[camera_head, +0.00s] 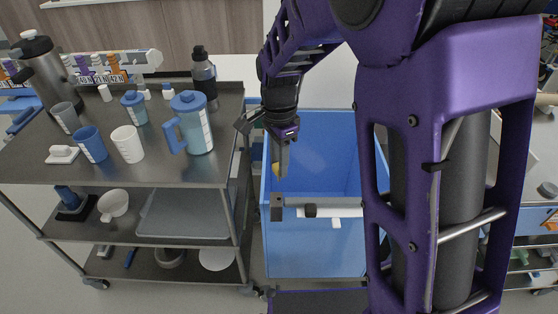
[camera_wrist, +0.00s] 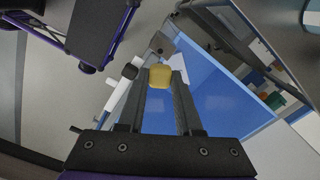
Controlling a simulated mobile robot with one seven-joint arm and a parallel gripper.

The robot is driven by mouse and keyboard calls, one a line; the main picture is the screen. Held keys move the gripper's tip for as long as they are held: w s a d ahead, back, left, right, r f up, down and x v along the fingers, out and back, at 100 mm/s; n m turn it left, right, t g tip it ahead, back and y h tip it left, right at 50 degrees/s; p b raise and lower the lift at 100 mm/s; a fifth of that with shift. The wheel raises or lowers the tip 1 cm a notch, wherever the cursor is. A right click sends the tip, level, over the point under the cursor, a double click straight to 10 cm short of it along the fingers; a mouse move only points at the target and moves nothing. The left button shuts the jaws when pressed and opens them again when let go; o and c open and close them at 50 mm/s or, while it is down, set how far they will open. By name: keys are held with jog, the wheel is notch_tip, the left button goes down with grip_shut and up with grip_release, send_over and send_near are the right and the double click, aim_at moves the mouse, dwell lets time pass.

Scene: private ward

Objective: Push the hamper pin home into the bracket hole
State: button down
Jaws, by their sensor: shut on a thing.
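The blue hamper (camera_head: 325,245) stands right of the cart, open at the top. A pale bar with black parts (camera_head: 345,211) runs along its near rim, with a dark block (camera_head: 278,207) at the left end that may be the bracket. The bar also shows in the wrist view (camera_wrist: 118,98). My gripper (camera_head: 281,172) is above the hamper's left near corner, pointing down. In the wrist view my gripper (camera_wrist: 160,82) is shut on a yellow piece (camera_wrist: 160,75), seemingly the hamper pin's head. The pin's shaft and the bracket hole are not visible.
A metal cart (camera_head: 120,176) with jugs, cups and bottles on top stands close at the left. Another bench with shelves (camera_head: 528,222) is at the right. My arm hides the hamper's right part.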

jog(key=shift+f, duration=0.15)
jog(key=b, duration=0.4)
send_over(279, 199)
jog(key=shift+f, duration=2.7)
jog(key=shift+f+b, duration=0.3)
jog(key=shift+f, duration=0.5)
jog(key=shift+f+b, duration=0.85)
jog(key=shift+f, duration=0.55)
jog(key=c, duration=0.5)
grip_release()
